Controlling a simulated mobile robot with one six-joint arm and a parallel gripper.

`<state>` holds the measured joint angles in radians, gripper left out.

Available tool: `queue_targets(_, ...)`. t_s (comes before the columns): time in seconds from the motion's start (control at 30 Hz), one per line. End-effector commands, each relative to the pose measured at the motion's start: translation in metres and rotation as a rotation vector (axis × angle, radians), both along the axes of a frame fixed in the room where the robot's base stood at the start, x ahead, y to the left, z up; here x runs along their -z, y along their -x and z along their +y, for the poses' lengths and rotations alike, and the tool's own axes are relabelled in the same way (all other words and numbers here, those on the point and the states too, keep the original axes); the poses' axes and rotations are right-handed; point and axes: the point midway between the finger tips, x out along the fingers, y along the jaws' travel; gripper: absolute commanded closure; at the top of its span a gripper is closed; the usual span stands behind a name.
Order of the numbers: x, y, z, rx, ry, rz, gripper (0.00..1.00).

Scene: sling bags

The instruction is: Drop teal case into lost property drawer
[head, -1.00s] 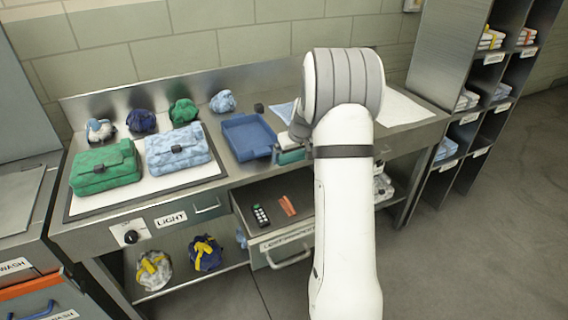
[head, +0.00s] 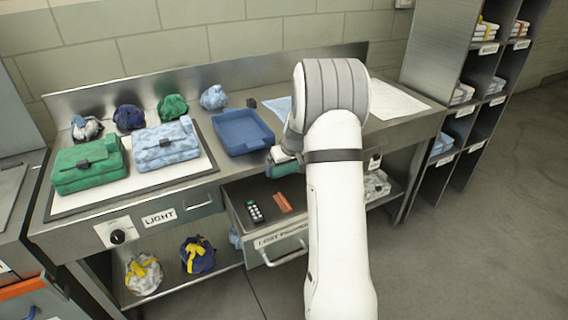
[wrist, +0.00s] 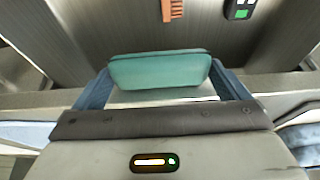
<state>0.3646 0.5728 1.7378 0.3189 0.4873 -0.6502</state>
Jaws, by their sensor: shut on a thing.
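The teal case (wrist: 160,71) is held between the two fingers of my gripper (wrist: 165,88) in the wrist view. In the head view the teal case (head: 284,169) shows partly at the end of my gripper (head: 285,160), mostly hidden by my arm. The lost property drawer (head: 240,214) is pulled open below the bench top. A dark remote (head: 255,213) and an orange-brown comb (head: 282,203) lie in it. The case is near the bench's front edge, by the drawer's back right. The drawer's right part is hidden by my arm.
A blue tray (head: 243,147) lies on the bench, left of my gripper. A green bag (head: 90,176) and a light blue bag (head: 168,158) rest on the light panel (head: 136,189). Rolled bags stand behind them. A cubby shelf (head: 425,95) stands at right.

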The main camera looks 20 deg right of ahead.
Motion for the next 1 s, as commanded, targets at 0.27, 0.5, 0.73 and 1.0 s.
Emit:
queue_targets(0.27, 0.000, 0.000, 0.001, -0.001, 0.000, -0.001, 0.01)
queue_targets(0.5, 0.000, 0.000, 0.001, -0.001, 0.000, 0.000, 0.00)
queue_targets(0.73, -0.026, 0.010, 0.000, -0.001, 0.001, -0.004, 0.00)
queue_targets(1.0, -0.064, 0.026, -0.001, -0.001, 0.001, -0.002, 0.00)
